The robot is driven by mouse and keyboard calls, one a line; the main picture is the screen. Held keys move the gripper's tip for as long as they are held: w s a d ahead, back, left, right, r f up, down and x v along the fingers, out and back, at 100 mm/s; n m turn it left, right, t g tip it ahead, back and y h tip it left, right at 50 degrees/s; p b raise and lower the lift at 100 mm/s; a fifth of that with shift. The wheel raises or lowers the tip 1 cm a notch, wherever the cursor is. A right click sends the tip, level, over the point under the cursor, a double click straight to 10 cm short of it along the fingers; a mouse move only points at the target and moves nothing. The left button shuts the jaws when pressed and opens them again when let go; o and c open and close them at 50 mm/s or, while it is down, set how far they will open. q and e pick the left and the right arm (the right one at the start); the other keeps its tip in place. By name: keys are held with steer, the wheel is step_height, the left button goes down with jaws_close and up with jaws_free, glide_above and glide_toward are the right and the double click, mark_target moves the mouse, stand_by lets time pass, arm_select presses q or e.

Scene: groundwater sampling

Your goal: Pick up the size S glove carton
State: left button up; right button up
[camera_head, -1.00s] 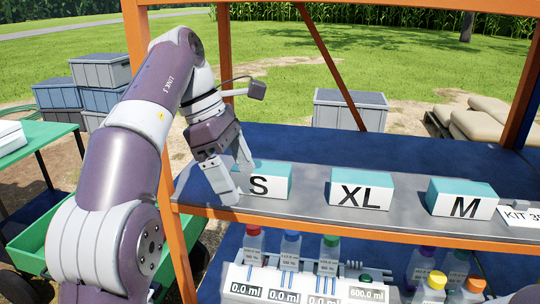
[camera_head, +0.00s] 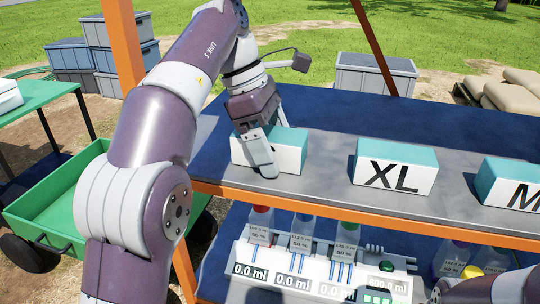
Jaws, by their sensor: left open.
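The S carton (camera_head: 290,157), white with a teal top, stands on the grey shelf top near its left end. Its printed letter is hidden by my gripper now; the earlier picture shows it as S. My left gripper (camera_head: 263,146) is open and points down at the carton. One finger hangs in front of the carton's front face; the other finger is mostly hidden behind it or the hand. I cannot tell whether the fingers touch the carton. My right gripper is not in view.
An XL carton (camera_head: 395,168) stands to the right, with bare shelf between. An M carton (camera_head: 512,184) is at the right edge. An orange post (camera_head: 123,45) rises at the left. A dosing unit (camera_head: 325,272) with bottles sits on the lower shelf. A green cart (camera_head: 60,200) stands left.

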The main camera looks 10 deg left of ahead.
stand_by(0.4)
arm_select(q)
steer(key=c, duration=1.1)
